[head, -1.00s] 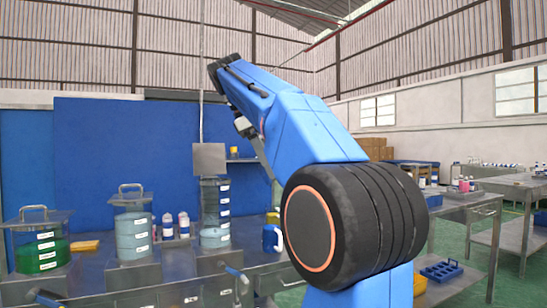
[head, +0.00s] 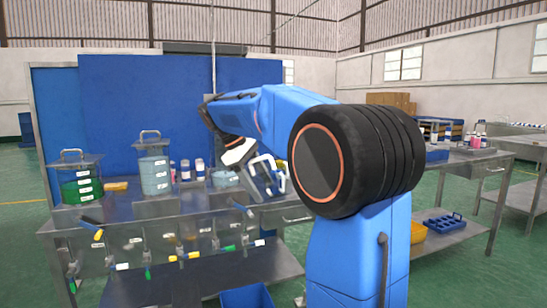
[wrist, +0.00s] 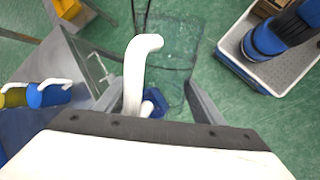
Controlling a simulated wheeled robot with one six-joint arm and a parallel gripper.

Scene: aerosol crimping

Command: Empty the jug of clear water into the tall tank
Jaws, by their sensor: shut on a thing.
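My gripper (wrist: 160,108) is shut on the white handle (wrist: 143,60) of a clear, see-through jug (wrist: 178,42), whose walls show the green floor behind them. In the head view my gripper (head: 240,152) and the held jug (head: 270,180) are up in the air above the front right part of the metal bench. The jug looks tilted there. How much water is in it I cannot tell. The tall tank (head: 222,180) stands on the bench behind my gripper. Its upper part is hidden by my arm, and only its lower part shows.
A green-filled tank (head: 82,188) and a pale blue tank (head: 154,176) stand left on the bench (head: 130,222). Bottles stand between the tanks. Valve handles jut from the bench front.

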